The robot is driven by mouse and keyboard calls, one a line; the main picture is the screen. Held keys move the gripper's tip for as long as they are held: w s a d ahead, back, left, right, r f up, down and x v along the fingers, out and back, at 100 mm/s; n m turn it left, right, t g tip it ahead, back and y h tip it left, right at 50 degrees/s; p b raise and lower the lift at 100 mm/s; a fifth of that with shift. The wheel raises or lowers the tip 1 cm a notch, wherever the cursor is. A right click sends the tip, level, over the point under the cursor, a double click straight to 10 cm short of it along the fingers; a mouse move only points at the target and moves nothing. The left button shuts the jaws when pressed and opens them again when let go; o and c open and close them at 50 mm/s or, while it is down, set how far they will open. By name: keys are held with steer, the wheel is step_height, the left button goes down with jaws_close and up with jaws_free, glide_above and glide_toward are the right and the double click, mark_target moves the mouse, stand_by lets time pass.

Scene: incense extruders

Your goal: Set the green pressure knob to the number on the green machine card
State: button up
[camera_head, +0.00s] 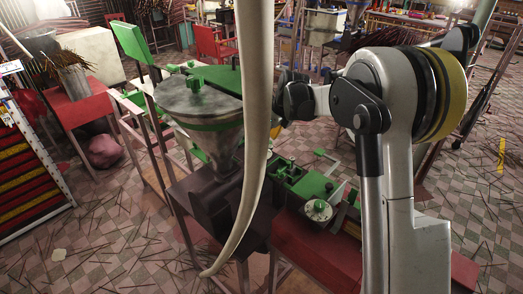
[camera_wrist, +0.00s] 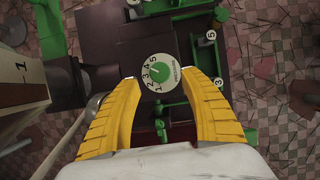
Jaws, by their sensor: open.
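In the wrist view, a white dial plate (camera_wrist: 171,63) with the digits 1 to 5 and a green pressure knob (camera_wrist: 160,73) at its middle sits on a dark machine body. The knob's exact setting is too small to read surely. My gripper (camera_wrist: 162,82) is open, its yellow fingers on either side of the dial, with nothing held. I cannot tell whether they touch it. A pale panel at the left bears a 1 (camera_wrist: 24,67); I cannot tell whether it is the green machine card. In the head view, a white and green dial (camera_head: 318,209) shows on the machine's green end.
The grey hopper (camera_head: 200,98) with green trim stands over the dark machine body (camera_head: 212,205).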

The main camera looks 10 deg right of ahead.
steer(key=b+x, duration=0.1)
steer(key=x, duration=0.4)
steer(key=shift+w+f, duration=0.15)
jaws_close()
